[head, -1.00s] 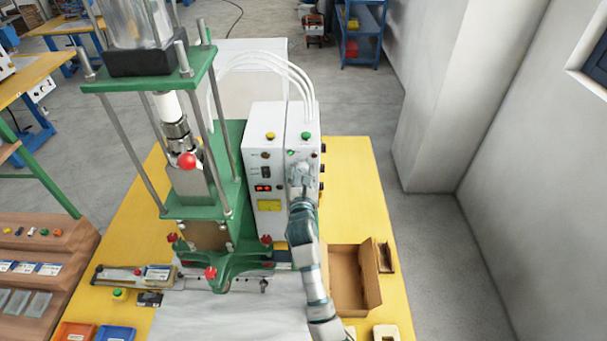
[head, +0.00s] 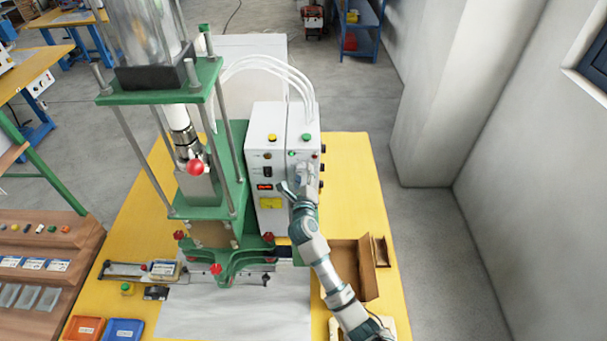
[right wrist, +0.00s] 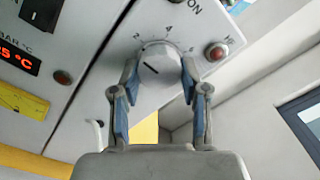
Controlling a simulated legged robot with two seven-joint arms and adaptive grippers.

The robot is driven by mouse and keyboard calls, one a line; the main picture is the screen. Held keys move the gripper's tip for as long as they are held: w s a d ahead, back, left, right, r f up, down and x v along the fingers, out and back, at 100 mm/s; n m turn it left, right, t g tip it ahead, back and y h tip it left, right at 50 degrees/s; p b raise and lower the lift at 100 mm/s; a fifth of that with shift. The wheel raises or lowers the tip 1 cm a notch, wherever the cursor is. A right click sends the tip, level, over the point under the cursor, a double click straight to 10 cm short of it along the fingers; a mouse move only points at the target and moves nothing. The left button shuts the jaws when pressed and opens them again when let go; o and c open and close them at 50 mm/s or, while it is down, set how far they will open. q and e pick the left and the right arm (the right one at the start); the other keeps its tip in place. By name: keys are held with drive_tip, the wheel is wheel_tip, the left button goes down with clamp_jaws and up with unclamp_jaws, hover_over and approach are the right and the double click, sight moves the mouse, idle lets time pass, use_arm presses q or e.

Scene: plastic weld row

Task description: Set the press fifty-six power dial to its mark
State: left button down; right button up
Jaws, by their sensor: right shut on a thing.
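The power dial (right wrist: 160,64) is a round grey-white knob on the light front panel of the press's control box (head: 268,150). A scale with 2, 4 and 6 runs around its upper side in the right wrist view. The dial's short dark pointer line lies to the left, below the 2. My right gripper (right wrist: 158,84) is shut on the dial, one blue-padded finger on each side. In the head view my right gripper (head: 302,178) is at the box front and hides the dial. My left gripper is not in view.
The green press frame (head: 207,190) with red knobs stands left of my right arm. An open cardboard box (head: 347,270) lies to the arm's right on the yellow table (head: 350,160). A red lamp (right wrist: 216,51) sits just right of the dial.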

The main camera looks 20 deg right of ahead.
drive_tip(key=n, duration=0.6)
drive_tip(key=shift+r, duration=0.15)
drive_tip(key=n, duration=0.4)
drive_tip(key=shift+n, duration=0.6)
drive_tip(key=o, duration=1.1)
drive_tip(key=shift+w, duration=0.1)
drive_tip(key=shift+s+a, duration=0.1)
drive_tip(key=shift+s, duration=0.2)
drive_tip(key=v, duration=1.1)
drive_tip(key=shift+s+a, duration=0.1)
drive_tip(key=shift+s, duration=0.05)
